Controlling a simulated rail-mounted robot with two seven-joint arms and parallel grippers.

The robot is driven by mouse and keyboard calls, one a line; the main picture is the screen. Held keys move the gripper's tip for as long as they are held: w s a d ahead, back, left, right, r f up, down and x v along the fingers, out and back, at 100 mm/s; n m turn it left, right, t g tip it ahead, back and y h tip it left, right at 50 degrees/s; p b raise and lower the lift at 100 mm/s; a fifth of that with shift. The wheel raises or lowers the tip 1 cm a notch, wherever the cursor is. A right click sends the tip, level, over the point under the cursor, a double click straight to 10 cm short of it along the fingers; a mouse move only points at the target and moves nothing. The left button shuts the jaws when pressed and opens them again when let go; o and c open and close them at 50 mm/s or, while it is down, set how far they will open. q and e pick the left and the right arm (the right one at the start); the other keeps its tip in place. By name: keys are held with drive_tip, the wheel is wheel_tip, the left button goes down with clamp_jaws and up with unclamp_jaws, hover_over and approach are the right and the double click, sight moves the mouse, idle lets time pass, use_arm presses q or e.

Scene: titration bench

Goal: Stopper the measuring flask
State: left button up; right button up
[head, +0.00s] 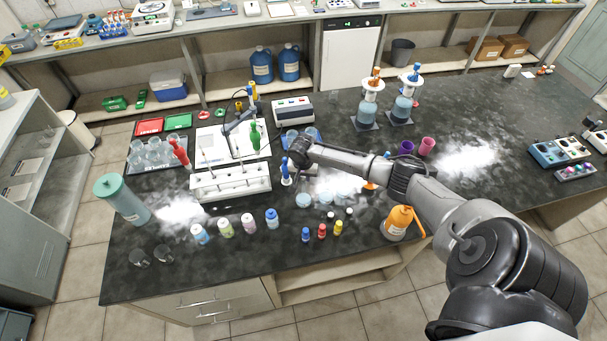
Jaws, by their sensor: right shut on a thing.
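My right arm reaches in from the right, and its gripper (298,162) is over the middle of the bench, just right of the white rack (230,184). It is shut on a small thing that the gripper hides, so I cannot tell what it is. A slim blue-and-white item (285,173) stands just left of the gripper; I cannot tell whether they touch. Clear glassware (291,136) with bluish contents stands behind the gripper near a blue mat. I cannot tell for certain which vessel is the measuring flask, and its stopper is not clear. My left gripper is not in view.
Small capped bottles (248,223) and vials (322,231) line the front. An orange wash bottle (397,222) stands below my forearm. A teal bottle (122,198) is at left, a beaker tray (155,153) behind it. Dispenser bottles (369,105) stand behind. The right of the bench has free room.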

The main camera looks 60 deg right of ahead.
idle(0.3)
drive_tip(key=o, duration=1.4)
drive_tip(key=shift+o, duration=0.2)
drive_tip(key=shift+r, duration=0.1)
drive_tip(key=shift+r+p, duration=1.05)
drive_tip(key=shift+p, duration=0.35)
drive_tip(key=shift+r+p, duration=1.6)
drive_tip(key=shift+p, duration=0.3)
drive_tip(key=shift+r+p, duration=0.8)
drive_tip(key=shift+p, duration=0.15)
